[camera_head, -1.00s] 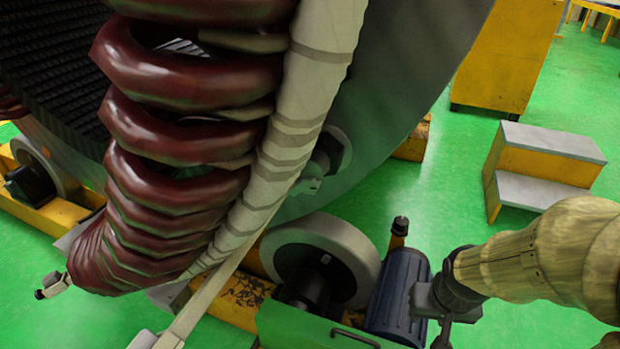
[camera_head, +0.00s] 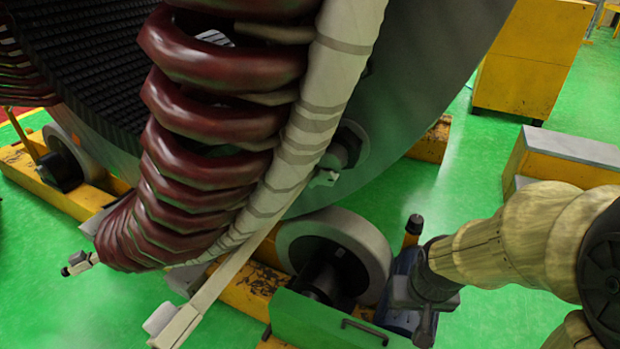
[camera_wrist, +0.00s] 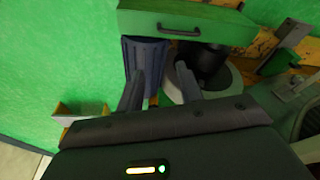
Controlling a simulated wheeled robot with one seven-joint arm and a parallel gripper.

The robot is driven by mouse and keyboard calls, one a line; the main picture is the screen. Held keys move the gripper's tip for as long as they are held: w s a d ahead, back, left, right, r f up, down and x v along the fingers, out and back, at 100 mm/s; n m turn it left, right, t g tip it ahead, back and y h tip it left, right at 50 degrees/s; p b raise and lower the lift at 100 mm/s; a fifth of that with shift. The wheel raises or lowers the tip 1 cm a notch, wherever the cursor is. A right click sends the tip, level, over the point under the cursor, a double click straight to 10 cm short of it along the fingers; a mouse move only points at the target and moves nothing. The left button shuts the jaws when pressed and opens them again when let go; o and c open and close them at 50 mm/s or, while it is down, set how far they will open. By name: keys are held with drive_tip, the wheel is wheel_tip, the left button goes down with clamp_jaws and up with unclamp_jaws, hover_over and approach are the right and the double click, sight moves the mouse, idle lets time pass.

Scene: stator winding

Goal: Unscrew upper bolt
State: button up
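A grey bolt-like fitting (camera_head: 340,152) sits on the large grey disc in the head view, beside the pale wrapped bar. A small pale fitting with a dark tip (camera_head: 78,263) sticks out at the lower end of the dark red coil. I cannot tell which of these is the upper bolt. My gripper (camera_wrist: 160,88) is open and empty in the wrist view, its two fingers apart and pointing toward the blue motor and roller. In the head view it is at lower right, in front of the motor, apart from both fittings.
The coil (camera_head: 205,140) and wrapped bar (camera_head: 318,100) fill the left and middle. A grey roller (camera_head: 350,245), blue ribbed motor (camera_wrist: 145,58) and green box (camera_head: 320,320) stand below the disc. Yellow-sided steps (camera_head: 570,150) stand at right. Green floor is clear between them.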

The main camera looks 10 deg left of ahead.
drive_tip(key=o, duration=0.6)
drive_tip(key=shift+w, duration=0.1)
drive_tip(key=shift+c, duration=0.2)
drive_tip(key=w+a+f+m+t+y+p, duration=0.1)
drive_tip(key=w+a+f+t+y+p, duration=0.1)
drive_tip(key=w+a+t+y+p, duration=0.75)
wheel_tip(320, 180, up, 11)
drive_tip(key=w+a+m+t+h+p, duration=0.1)
drive_tip(key=m+t+p, duration=0.4)
drive_tip(key=m+p, duration=0.7)
drive_tip(key=shift+a+m, duration=0.15)
drive_tip(key=shift+m, duration=0.35)
drive_tip(key=shift+w+f+h, duration=0.1)
drive_tip(key=shift+h, duration=0.15)
